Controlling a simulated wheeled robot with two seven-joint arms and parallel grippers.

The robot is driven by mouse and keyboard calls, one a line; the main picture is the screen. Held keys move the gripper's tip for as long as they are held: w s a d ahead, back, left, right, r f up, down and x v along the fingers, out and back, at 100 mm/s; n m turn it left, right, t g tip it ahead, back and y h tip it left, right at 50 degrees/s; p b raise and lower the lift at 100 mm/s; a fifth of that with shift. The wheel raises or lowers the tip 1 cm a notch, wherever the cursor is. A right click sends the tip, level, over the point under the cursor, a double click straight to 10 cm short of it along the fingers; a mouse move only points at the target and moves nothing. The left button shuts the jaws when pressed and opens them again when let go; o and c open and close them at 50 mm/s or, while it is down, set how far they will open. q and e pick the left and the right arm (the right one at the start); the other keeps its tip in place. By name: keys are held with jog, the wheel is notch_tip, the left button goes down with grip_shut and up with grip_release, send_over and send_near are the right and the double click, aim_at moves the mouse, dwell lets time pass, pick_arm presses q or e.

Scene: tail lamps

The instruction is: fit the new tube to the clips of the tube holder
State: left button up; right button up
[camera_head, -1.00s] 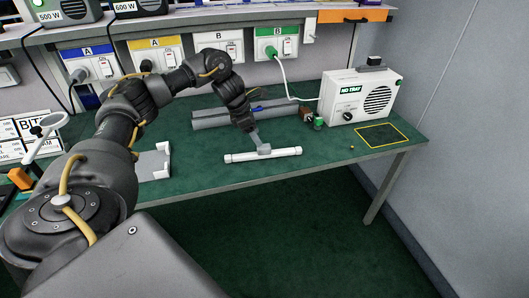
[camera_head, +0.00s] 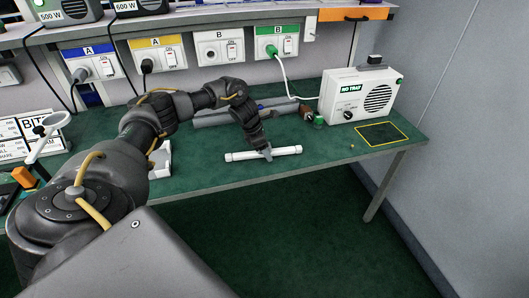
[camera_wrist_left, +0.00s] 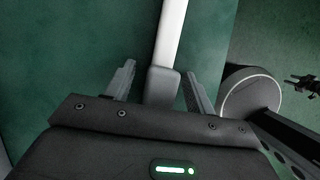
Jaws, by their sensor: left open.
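A white tube (camera_head: 240,156) with pale end caps lies near the front edge of the green bench in the head view. My left gripper (camera_head: 267,156) reaches down at its middle from behind. In the left wrist view the white tube (camera_wrist_left: 172,30) runs up from a grey block (camera_wrist_left: 162,88). My open left fingers (camera_wrist_left: 160,88) stand on either side of the block, with gaps visible. Long grey rails (camera_head: 212,121) lie behind my arm, partly hidden. I cannot make out clips or tell for certain which piece is the tube holder. My right gripper is not seen.
A white box marked NO TRAY (camera_head: 360,97) stands at the back right, beside a yellow-outlined patch (camera_head: 383,134). Small brown and green items (camera_head: 313,116) stand left of the box. A white bracket (camera_head: 161,160) is partly behind my arm. Sockets line the back.

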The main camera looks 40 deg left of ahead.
pick_arm(q)
jog(key=c, duration=0.8)
jog(key=shift+c, duration=1.4)
jog(key=shift+r, duration=0.1)
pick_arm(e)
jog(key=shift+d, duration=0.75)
pick_arm(q)
jog(key=shift+w+r, duration=0.1)
jog(key=shift+r, duration=0.3)
notch_tip(320, 180, up, 2)
jog(key=shift+r+b, duration=0.2)
jog(key=shift+b, duration=0.35)
jog(key=s+d+r, duration=0.9)
jog(key=d, duration=0.1)
jog(key=shift+d+r, duration=0.35)
jog(key=shift+d, duration=0.05)
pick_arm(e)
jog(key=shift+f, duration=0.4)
